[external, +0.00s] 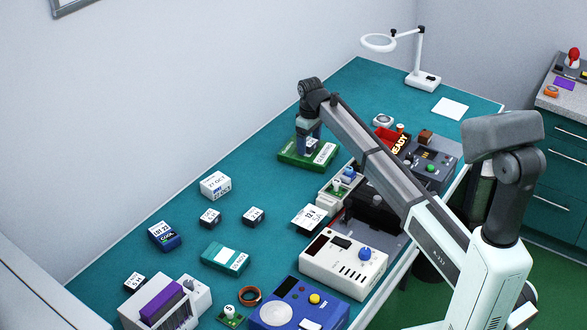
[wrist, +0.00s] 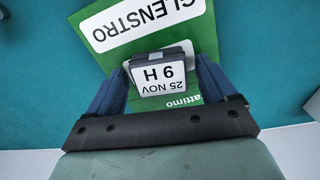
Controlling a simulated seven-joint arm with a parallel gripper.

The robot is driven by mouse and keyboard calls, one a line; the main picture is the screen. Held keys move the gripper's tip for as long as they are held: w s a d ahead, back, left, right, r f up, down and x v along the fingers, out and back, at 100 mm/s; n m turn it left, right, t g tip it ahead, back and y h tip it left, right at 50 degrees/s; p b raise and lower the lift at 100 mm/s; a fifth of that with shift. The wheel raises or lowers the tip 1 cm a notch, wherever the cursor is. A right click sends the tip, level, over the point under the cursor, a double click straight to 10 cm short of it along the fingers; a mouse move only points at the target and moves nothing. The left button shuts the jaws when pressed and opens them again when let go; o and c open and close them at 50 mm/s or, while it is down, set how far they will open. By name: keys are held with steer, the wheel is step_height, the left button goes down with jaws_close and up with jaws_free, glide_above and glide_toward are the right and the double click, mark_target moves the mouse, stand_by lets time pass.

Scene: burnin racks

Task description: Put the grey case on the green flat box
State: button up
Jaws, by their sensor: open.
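The green flat box (external: 290,157) lies on the teal bench under my gripper, and its green top with a large white label also shows in the wrist view (wrist: 150,50). The grey case (wrist: 160,52), with a white label on its near face, sits between my fingers over the green box and appears to rest on it. My gripper (wrist: 160,75) is open around the case, one finger on each side. In the external view my gripper (external: 308,146) is low over the box and largely hides the case.
A white case (external: 215,185), small dark cases (external: 210,217) and a blue case (external: 164,236) stand left on the bench. A red bin (external: 390,140) and test devices (external: 343,262) line the right side. A magnifier lamp (external: 422,80) stands behind.

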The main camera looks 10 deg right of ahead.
mark_target(310, 141)
steer(key=shift+r, duration=0.15)
step_height(310, 141, up, 12)
stand_by(0.7)
